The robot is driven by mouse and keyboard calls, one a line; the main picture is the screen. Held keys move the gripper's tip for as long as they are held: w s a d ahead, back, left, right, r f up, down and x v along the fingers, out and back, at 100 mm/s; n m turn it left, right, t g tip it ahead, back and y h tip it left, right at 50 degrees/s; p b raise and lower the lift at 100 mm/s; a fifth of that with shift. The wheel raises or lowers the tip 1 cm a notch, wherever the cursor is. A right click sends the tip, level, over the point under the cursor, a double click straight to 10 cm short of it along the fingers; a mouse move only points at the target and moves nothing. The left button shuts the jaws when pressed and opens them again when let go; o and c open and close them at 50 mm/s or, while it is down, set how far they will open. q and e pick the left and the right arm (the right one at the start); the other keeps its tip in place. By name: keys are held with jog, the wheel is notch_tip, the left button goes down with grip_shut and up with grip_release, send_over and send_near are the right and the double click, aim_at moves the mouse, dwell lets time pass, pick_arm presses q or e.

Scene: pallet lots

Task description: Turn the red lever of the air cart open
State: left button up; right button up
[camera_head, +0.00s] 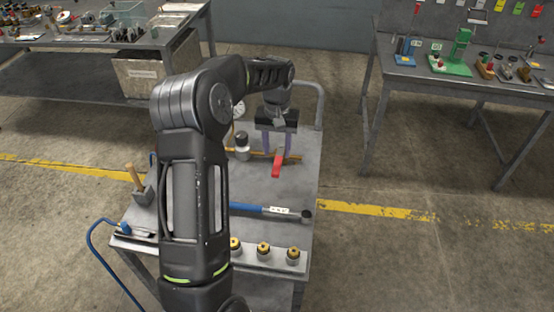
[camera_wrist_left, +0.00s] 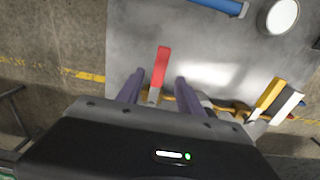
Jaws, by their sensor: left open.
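The red lever (camera_head: 278,165) sits on a brass pipe (camera_head: 259,154) on the grey top of the air cart (camera_head: 262,188). In the head view it points toward the front of the cart. My left gripper (camera_head: 279,147) is above the pipe, fingers pointing down and spread open. In the left wrist view the red lever (camera_wrist_left: 161,65) reaches out past the open fingers (camera_wrist_left: 157,88), its metal root showing between them, closer to the left finger in the picture. I see no contact. My right gripper is not in view.
A gauge (camera_head: 239,110) is behind my left arm. A blue hose (camera_head: 92,240) hangs at the left. Worktables (camera_head: 460,88) stand at the back, with open floor between.

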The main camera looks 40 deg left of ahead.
aim_at(277, 164)
pick_arm(q)
jog(key=shift+f+p, duration=0.5)
jog(key=shift+f, duration=2.25)
grip_shut()
